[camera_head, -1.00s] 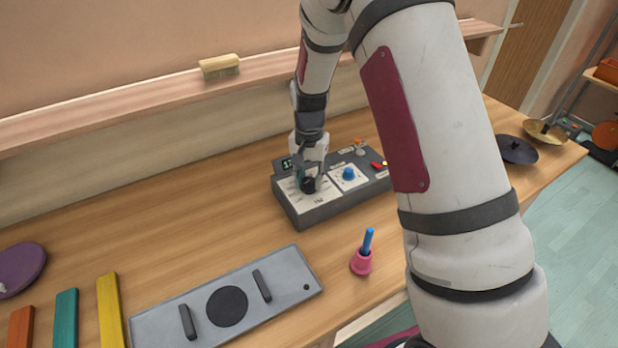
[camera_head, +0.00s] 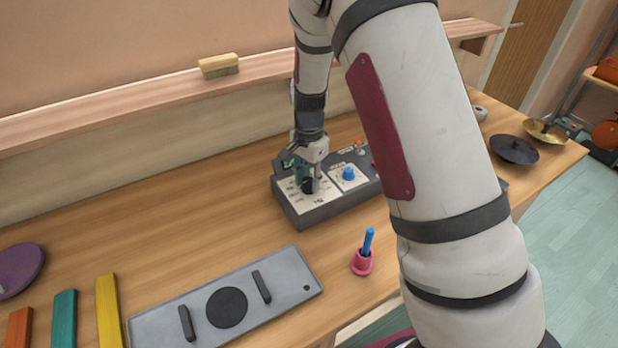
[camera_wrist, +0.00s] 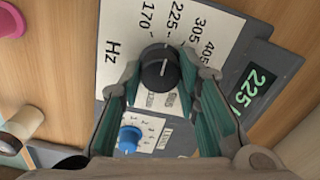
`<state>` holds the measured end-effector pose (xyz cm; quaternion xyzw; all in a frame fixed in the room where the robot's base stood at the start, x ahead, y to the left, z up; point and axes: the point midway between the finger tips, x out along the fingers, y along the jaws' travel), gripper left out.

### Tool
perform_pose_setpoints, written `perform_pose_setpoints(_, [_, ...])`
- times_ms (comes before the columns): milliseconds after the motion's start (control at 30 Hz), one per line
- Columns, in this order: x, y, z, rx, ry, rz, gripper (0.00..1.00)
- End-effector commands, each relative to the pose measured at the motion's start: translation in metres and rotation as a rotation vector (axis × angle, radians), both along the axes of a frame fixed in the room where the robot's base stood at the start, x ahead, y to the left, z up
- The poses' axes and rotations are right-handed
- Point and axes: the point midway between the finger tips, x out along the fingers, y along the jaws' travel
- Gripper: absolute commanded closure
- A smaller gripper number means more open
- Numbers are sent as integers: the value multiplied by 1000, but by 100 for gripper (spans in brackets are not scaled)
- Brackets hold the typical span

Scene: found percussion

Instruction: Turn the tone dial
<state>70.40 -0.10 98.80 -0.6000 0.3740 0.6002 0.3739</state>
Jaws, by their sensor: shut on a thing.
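The tone dial (camera_wrist: 158,68) is a black knob with a white line, on a white panel marked Hz with 170, 225, 305 and 405. My gripper (camera_wrist: 160,75) is shut on it, with a green-padded finger on each side. The white line points near the 225 mark. A small display (camera_wrist: 262,88) reads 225. In the head view my gripper (camera_head: 307,180) points down onto the dial at the left part of the grey control box (camera_head: 318,211), and the fingers partly hide the dial.
A blue knob (camera_head: 348,174) is on the box right of the dial. A pink cup with a blue stick (camera_head: 362,262) and a grey plate with two handles (camera_head: 282,262) are in front. Colored bars lie at left. The table left of the box is clear.

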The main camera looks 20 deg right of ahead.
Motion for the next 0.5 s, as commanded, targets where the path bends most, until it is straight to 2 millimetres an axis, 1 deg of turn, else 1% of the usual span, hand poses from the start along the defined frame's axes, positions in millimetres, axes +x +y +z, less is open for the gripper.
perform_pose_setpoints(233, [0, 1, 0, 1, 0, 2, 98])
perform_pose_setpoints(267, [0, 1, 0, 1, 0, 2, 65])
perform_pose_setpoints(300, [0, 1, 0, 1, 0, 2, 56])
perform_pose_setpoints(333, [0, 1, 0, 1, 0, 2, 50])
perform_pose_setpoints(500, [0, 1, 0, 1, 0, 2, 49])
